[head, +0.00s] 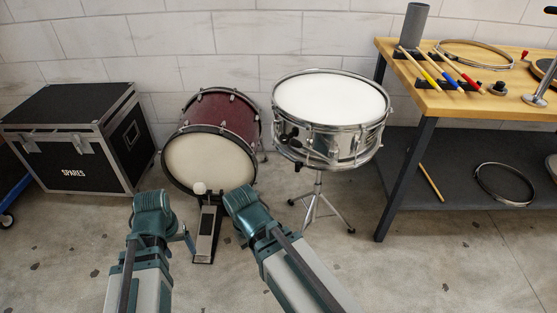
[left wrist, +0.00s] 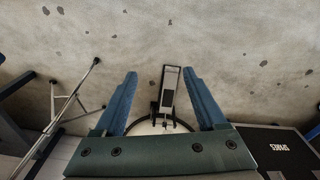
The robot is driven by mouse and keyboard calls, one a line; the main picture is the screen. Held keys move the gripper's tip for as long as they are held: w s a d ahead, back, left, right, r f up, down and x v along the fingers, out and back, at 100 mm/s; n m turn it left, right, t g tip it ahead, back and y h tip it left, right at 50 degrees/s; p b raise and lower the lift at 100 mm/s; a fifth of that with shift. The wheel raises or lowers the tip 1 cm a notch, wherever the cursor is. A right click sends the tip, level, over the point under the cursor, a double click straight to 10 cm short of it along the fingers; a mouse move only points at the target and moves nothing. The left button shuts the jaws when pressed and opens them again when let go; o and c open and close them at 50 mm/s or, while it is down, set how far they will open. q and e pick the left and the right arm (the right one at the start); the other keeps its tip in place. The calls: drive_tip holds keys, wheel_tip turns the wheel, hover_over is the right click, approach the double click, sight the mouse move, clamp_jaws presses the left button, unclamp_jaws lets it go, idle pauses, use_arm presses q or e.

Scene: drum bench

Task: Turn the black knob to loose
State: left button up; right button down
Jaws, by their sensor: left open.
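A chrome snare drum (head: 331,96) with a white head stands on a tripod stand in the head view. Small black parts (head: 294,132) show on the front left of its shell; they are too small to tell which is the knob or how it is set. My left gripper (head: 187,236) is low at the left, well apart from the snare drum. In the left wrist view its two fingers (left wrist: 165,88) are spread and empty, above the floor and the pedal (left wrist: 170,90). My right arm reaches below the snare drum; its fingers are mostly hidden behind its wrist.
A red bass drum (head: 222,117) with a pedal (head: 207,232) stands left of the snare. A black case (head: 75,130) is at far left. A wooden workbench (head: 425,100) with sticks, a hoop and a black round part (head: 497,88) is at right.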

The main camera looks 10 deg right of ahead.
use_arm(q)
wheel_tip(320, 180, down, 3)
drive_tip(key=w+d+m+h+b, duration=0.1)
drive_tip(key=w+d+h+b, duration=0.1)
drive_tip(key=b, duration=0.1)
drive_tip(key=m+t+h, duration=0.8)
drive_tip(key=m+h, duration=0.3)
drive_tip(key=h, duration=0.3)
approach(283, 140)
drive_tip(key=p+x, duration=0.1)
drive_tip(key=x, duration=0.7)
drive_tip(key=shift+w+d+r, duration=0.1)
drive_tip(key=shift+w+d, duration=0.05)
use_arm(e)
wheel_tip(283, 140, down, 3)
drive_tip(key=shift+f, duration=0.2)
use_arm(q)
drive_tip(key=shift+n, duration=0.3)
clamp_jaws()
